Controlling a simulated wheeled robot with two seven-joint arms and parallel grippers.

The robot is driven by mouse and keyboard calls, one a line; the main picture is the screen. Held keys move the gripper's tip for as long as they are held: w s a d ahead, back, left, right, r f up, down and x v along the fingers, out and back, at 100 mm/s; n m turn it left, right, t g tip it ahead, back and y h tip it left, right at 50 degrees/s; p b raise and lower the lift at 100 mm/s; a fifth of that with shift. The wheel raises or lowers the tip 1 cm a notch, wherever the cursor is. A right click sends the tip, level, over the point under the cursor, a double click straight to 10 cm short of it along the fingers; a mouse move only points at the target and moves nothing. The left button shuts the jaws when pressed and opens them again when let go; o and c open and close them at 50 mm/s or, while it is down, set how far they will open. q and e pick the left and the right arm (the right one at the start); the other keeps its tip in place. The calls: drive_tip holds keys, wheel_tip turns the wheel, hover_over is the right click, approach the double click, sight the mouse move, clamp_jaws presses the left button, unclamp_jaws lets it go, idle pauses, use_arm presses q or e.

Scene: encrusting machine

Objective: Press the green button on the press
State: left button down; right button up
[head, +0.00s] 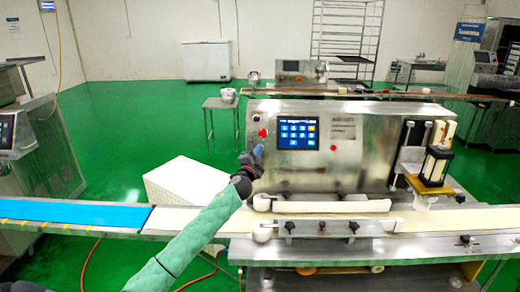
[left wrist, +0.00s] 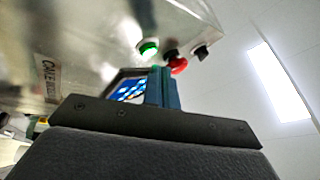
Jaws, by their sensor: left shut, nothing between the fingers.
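The press (head: 330,160) is a steel machine with a lit blue touchscreen (head: 298,133) on its front. The green button (left wrist: 149,48) glows on the panel in the left wrist view, beside a red button (left wrist: 178,64). In the head view the green button is too small to tell or hidden, while the red button (head: 263,132) shows left of the screen. My left gripper (head: 257,152) is shut and empty, just below the red button in the head view. In the left wrist view its fingers (left wrist: 162,84) point toward the panel, apparently short of the green button. My right gripper is not in view.
A conveyor with a blue belt (head: 80,214) runs across the front into a pale belt section. A white box (head: 185,180) stands behind the conveyor at left. A black knob (left wrist: 201,51) sits beside the red button. Open green floor lies behind.

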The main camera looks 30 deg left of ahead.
use_arm(q)
drive_tip(key=s, duration=0.1)
drive_tip(key=s+d+r+p, duration=0.2)
drive_tip(key=shift+s+d+r, duration=0.1)
drive_tip(key=shift+s, duration=0.25)
idle(0.8)
